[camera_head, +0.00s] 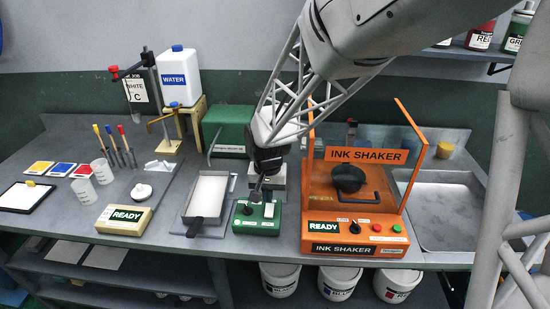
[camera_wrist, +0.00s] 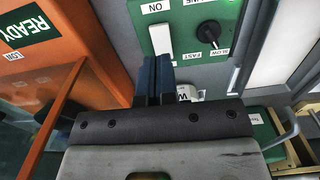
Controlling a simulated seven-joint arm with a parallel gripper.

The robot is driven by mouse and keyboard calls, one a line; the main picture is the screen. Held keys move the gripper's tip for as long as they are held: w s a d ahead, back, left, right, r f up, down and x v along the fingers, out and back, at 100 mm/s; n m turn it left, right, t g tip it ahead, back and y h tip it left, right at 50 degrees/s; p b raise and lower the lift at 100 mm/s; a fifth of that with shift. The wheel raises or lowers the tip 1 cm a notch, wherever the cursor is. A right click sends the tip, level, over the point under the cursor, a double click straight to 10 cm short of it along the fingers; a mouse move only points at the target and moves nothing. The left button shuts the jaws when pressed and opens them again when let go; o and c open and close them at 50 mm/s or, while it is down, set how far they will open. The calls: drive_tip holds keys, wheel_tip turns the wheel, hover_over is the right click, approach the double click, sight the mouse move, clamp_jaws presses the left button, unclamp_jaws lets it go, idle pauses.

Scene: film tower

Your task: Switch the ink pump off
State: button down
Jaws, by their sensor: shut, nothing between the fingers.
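A green control box (camera_head: 257,226) stands on the bench, left of the orange ink shaker. It carries a white rocker switch (camera_head: 269,211) and a black knob. In the wrist view the white rocker (camera_wrist: 160,39) has an ON label (camera_wrist: 155,8) at its upper end, and the black knob (camera_wrist: 208,31) beside it has FAST and SLOW labels. Which way the rocker is tilted I cannot tell. My gripper (camera_head: 257,191) is over the far side of the box. In the wrist view my gripper (camera_wrist: 153,62) is shut and empty, its tips by the rocker's lower end; contact is unclear.
The orange ink shaker (camera_head: 347,248) stands close on the right of the box, with upright posts. A grey tray (camera_head: 205,215) with a pale slab lies on the left. A larger green machine (camera_head: 229,128) stands behind. A metal sink (camera_head: 440,210) is at the right.

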sight(268, 216)
drive_tip(key=shift+f, duration=2.85)
drive_tip(key=shift+f, duration=0.1)
drive_tip(key=shift+s+d+f, duration=0.1)
drive_tip(key=shift+s+f, duration=0.35)
drive_tip(key=shift+f, duration=0.4)
drive_tip(key=shift+s, duration=0.1)
drive_tip(key=shift+r, duration=0.9)
drive_tip(key=shift+w+r, duration=0.25)
